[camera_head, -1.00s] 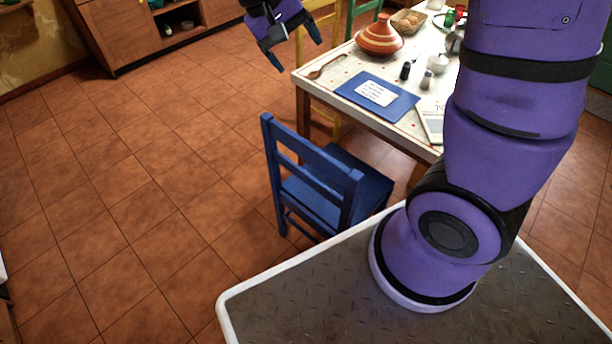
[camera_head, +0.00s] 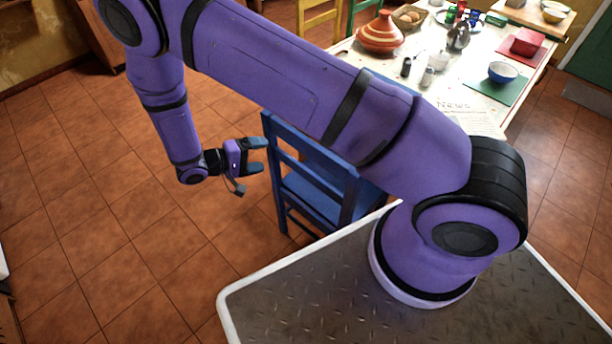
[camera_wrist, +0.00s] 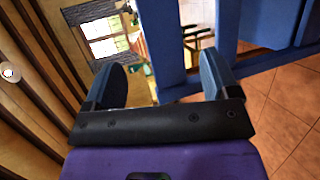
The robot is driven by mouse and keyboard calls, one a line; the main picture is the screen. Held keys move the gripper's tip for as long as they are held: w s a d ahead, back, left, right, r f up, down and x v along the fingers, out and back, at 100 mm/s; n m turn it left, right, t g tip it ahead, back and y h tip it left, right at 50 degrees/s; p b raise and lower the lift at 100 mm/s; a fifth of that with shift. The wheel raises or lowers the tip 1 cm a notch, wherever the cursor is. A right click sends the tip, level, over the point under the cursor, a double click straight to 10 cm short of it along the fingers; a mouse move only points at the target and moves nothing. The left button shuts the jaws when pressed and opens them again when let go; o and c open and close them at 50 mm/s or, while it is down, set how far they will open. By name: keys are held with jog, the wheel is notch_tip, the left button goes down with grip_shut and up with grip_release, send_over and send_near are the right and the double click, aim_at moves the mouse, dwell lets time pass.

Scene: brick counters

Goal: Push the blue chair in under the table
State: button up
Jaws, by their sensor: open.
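The blue chair (camera_head: 307,192) stands on the tiled floor at the near left side of the table (camera_head: 468,92), its backrest toward the left and its seat partly hidden by my arm. My gripper (camera_head: 262,156) is open and empty, low beside the left post of the backrest, with its fingers pointing right at the chair. In the wrist view the open fingers (camera_wrist: 158,82) face a blue upright of the chair (camera_wrist: 163,45). I cannot tell whether they touch it.
A tagine (camera_head: 380,36), a newspaper (camera_head: 455,118), a blue bowl (camera_head: 503,72) and a red container (camera_head: 527,42) are on the table. A yellow chair (camera_head: 320,24) and a green chair (camera_head: 362,14) stand behind it. The floor at left (camera_head: 90,170) is clear.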

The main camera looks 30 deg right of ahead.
aim_at(306, 176)
jog(key=s+f+n+t+h, duration=0.1)
jog(key=s+f+n+t, duration=0.15)
jog(key=f, duration=0.65)
jog(key=s+f+n+t+h, duration=0.1)
jog(key=s+f+t, duration=0.25)
jog(key=f, duration=0.45)
jog(key=shift+m, duration=0.25)
jog(key=x, duration=1.6)
jog(key=shift+w+d, duration=0.1)
jog(key=shift+d, duration=0.25)
grip_shut()
